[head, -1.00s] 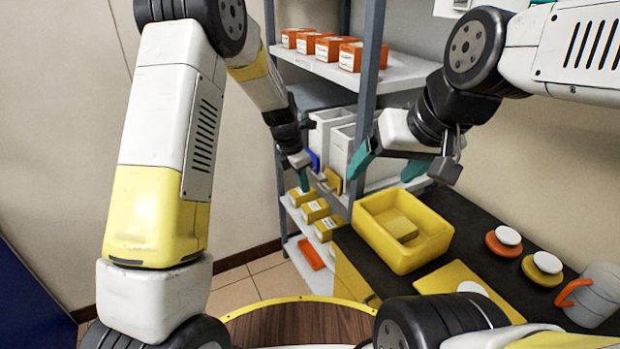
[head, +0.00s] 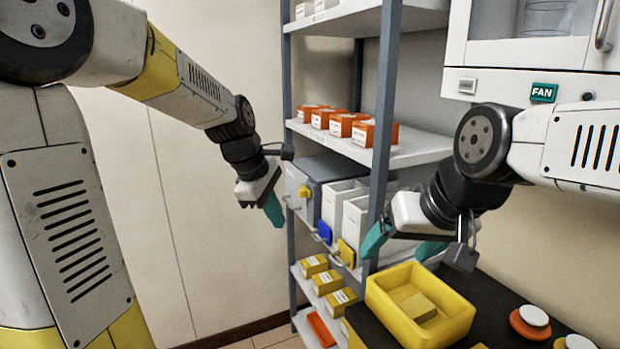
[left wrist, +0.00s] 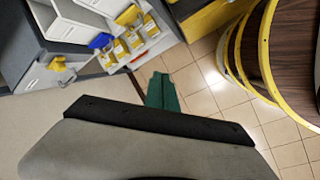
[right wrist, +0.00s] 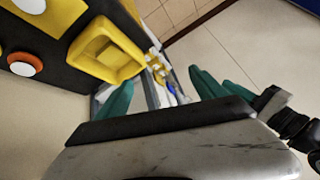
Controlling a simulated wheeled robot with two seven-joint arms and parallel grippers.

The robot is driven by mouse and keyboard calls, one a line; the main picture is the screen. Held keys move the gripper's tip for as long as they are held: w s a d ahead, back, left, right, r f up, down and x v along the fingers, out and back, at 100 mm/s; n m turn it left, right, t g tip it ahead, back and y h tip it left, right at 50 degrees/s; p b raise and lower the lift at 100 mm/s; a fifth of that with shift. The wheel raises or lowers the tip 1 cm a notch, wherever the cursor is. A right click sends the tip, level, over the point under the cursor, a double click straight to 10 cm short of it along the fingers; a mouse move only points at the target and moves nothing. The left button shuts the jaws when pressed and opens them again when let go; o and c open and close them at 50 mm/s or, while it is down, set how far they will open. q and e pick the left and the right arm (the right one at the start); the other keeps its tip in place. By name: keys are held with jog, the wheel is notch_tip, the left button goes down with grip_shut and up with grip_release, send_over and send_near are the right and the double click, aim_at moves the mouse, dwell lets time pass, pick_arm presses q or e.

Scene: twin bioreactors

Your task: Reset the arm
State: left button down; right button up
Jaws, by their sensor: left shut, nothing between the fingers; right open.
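My left gripper (head: 273,210) is shut and empty. It hangs in the air left of the shelf rack, in front of the plain wall, touching nothing. Its closed teal fingers show in the left wrist view (left wrist: 162,92) above the tiled floor. My right gripper (head: 402,243) is open and empty. It is in the air above and behind the yellow bin (head: 379,295), in front of the rack. Its spread teal fingers show in the right wrist view (right wrist: 160,92).
A grey shelf rack (head: 385,100) holds orange boxes (head: 375,133), a grey unit with a yellow knob (head: 318,183), white bins (head: 354,222) and yellow boxes (head: 325,282). A dark counter (head: 487,292) carries the yellow bin and round orange-and-white item (head: 530,322). A white cabinet (head: 520,55) is at upper right.

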pick_arm(q)
jog(key=s+a+r+m+t, duration=0.1)
jog(key=s+a+r+m, duration=0.1)
jog(key=s+m, duration=0.5)
jog(key=s+a+r+m+t+y, duration=0.1)
jog(key=s+a+r+m+t, duration=0.1)
jog(key=s+a+m, duration=0.2)
jog(key=s+m, duration=0.3)
jog(key=s, duration=0.4)
jog(key=shift+a+m, duration=0.3)
jog(key=shift+a, duration=0.1)
